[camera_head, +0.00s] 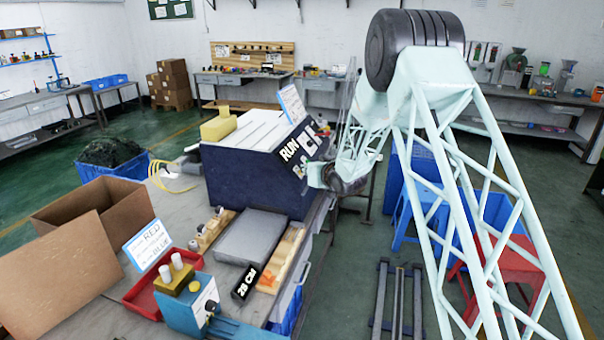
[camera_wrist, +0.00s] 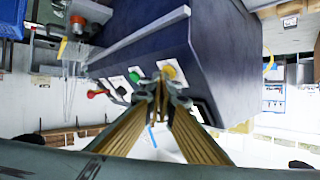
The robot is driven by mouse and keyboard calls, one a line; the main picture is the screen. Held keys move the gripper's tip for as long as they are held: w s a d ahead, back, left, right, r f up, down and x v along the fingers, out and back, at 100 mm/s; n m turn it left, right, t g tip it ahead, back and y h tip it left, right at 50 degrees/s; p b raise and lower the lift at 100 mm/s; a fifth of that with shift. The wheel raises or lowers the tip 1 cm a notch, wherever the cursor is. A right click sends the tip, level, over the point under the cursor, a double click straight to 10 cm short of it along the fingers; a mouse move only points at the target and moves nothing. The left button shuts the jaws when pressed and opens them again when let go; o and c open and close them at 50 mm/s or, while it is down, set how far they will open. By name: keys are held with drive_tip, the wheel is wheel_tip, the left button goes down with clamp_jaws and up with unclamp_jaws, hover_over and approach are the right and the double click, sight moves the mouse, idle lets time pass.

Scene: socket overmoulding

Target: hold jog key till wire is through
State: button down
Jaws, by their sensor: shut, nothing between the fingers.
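The dark blue machine (camera_head: 255,178) stands on the bench, with "RUN" and partly hidden lettering on its panel. In the wrist view the machine (camera_wrist: 225,60) shows its panel with a green button (camera_wrist: 135,77), a yellow button (camera_wrist: 168,72) and a red knob (camera_wrist: 96,93). I cannot read which one is the jog key. My gripper (camera_wrist: 163,88) is shut and empty, its tips just in front of the panel by the yellow button; I cannot tell whether they touch it. A yellow wire (camera_head: 160,178) loops at the machine's left; its path inside is hidden.
A blue crate of dark material (camera_head: 110,160), an open cardboard box (camera_head: 95,210), a red tray (camera_head: 140,298) and a small blue fixture (camera_head: 190,308) crowd the bench side. A grey block (camera_head: 250,240) lies before the machine. A red stool (camera_head: 505,262) stands at right.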

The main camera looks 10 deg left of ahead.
drive_tip(key=shift+d+r, duration=0.1)
drive_tip(key=shift+d, duration=0.05)
idle(0.5)
drive_tip(key=shift+s+d+r, duration=0.1)
drive_tip(key=shift+d+r, duration=0.3)
drive_tip(key=shift+d, duration=0.05)
drive_tip(key=shift+d+r, duration=0.15)
idle(0.3)
drive_tip(key=shift+s+d+r+p, duration=0.2)
drive_tip(key=shift+d+r+p, duration=0.2)
drive_tip(key=shift+d+r, duration=0.45)
drive_tip(key=shift+s+d+r+p, duration=0.15)
drive_tip(key=shift+d+r+p, duration=0.25)
drive_tip(key=shift+d+r, duration=0.4)
drive_tip(key=shift+f, duration=0.1)
drive_tip(key=shift+d, duration=0.1)
